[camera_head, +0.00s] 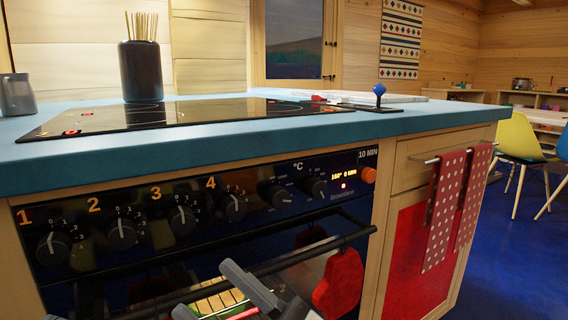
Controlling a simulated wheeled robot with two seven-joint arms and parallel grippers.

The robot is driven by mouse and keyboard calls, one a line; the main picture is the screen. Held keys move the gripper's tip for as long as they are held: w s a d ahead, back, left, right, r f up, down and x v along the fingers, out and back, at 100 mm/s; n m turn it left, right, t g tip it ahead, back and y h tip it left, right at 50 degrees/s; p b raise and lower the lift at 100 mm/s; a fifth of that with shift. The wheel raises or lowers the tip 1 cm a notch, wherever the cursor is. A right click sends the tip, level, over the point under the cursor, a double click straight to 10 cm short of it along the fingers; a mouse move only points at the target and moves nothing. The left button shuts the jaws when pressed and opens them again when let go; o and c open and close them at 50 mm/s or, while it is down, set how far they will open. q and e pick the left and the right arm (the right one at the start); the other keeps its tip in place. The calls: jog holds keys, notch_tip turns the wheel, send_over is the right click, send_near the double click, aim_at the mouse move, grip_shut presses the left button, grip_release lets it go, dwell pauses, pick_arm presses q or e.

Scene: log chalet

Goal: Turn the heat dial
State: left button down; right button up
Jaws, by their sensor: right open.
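The black oven panel holds several black dials in a row. Four-numbered markings in orange run along the left, with dial 1 (52,248), dial 2 (121,234), dial 3 (182,220) and dial 4 (233,207) below them. Two more dials sit by the °C mark: one on the left (279,196) and one on the right (316,187). No label reads plainly as heat. My right gripper (212,288) is at the bottom edge, open, in front of the oven door, below the dials and apart from them. My left gripper is out of view.
A black oven handle bar (300,257) crosses below the panel, with a red mitt (338,284) hanging at its right. An orange button (368,175) sits beside the lit display (344,176). The blue worktop (220,143) overhangs the panel. Dotted red towels (443,210) hang further right.

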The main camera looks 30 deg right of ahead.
jog(key=w+d+r+m+h+p, duration=0.25)
jog(key=m+h+p, duration=0.2)
jog(key=p, duration=0.35)
pick_arm(q)
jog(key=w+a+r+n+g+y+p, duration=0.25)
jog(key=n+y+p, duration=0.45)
jog(key=p, duration=0.4)
pick_arm(e)
jog(key=m+g+h+p, duration=0.1)
jog(key=m+h+p, duration=0.9)
jog(key=m+p, duration=0.45)
send_near(320, 191)
jog(key=shift+m, duration=0.9)
jog(key=w, duration=0.3)
jog(key=w+b, duration=0.1)
jog(key=w, duration=0.2)
jog(key=w+b, duration=0.1)
jog(key=w, duration=0.2)
jog(key=shift+w+a+r, duration=0.2)
jog(key=shift+w+a, duration=0.05)
jog(key=shift+a, duration=0.15)
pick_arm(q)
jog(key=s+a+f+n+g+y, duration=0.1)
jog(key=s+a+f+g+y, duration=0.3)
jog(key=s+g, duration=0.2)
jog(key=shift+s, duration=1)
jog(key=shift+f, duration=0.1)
pick_arm(e)
jog(key=c, duration=1)
